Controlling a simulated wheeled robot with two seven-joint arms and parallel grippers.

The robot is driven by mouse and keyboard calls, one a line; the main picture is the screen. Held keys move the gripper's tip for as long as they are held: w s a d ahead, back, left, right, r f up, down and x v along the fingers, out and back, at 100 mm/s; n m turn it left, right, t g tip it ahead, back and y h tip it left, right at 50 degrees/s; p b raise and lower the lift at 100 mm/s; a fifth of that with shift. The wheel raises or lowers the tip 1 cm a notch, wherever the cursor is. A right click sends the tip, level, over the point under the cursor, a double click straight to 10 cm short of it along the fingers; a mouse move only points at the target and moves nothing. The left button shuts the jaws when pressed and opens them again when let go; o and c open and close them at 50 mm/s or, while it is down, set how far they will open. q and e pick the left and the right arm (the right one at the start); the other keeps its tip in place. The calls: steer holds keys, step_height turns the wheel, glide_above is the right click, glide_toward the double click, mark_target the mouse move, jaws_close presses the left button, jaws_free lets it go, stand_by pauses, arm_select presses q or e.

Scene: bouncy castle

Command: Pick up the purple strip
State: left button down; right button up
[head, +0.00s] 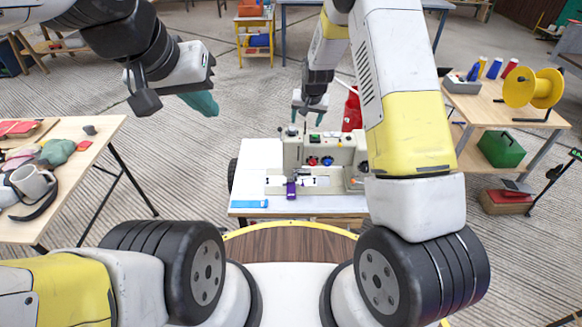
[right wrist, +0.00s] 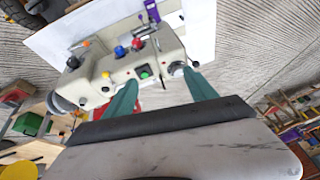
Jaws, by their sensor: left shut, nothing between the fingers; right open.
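The purple strip (head: 291,190) lies at the front of the sewing machine (head: 318,150), on the white table (head: 262,160). In the right wrist view the purple strip (right wrist: 152,11) is at the top, beyond the machine. My right gripper (head: 308,118) is above and behind the machine. Its green fingers (right wrist: 163,92) are apart with nothing between them, and the strip is on the machine's far side from them. My left gripper (head: 203,102) is shut and empty, raised in the air at the left, far from the strip.
A blue piece (head: 250,204) lies on the white table's front left corner. A wooden table (head: 70,185) with a mug and cloths stands at the left. Another table at the right holds a yellow spool (head: 532,88) and coloured cones. A red object (head: 352,110) is behind the machine.

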steer(key=w+a+f, duration=0.2)
steer(key=a+f, duration=0.1)
steer(key=f, duration=1.4)
steer(key=n+h, duration=0.1)
glide_toward(291, 196)
steer(key=shift+w+f, duration=0.3)
steer(key=shift+f, duration=0.35)
steer(key=shift+x, duration=3.2)
steer(key=shift+s, duration=0.1)
steer(key=c, duration=1.4)
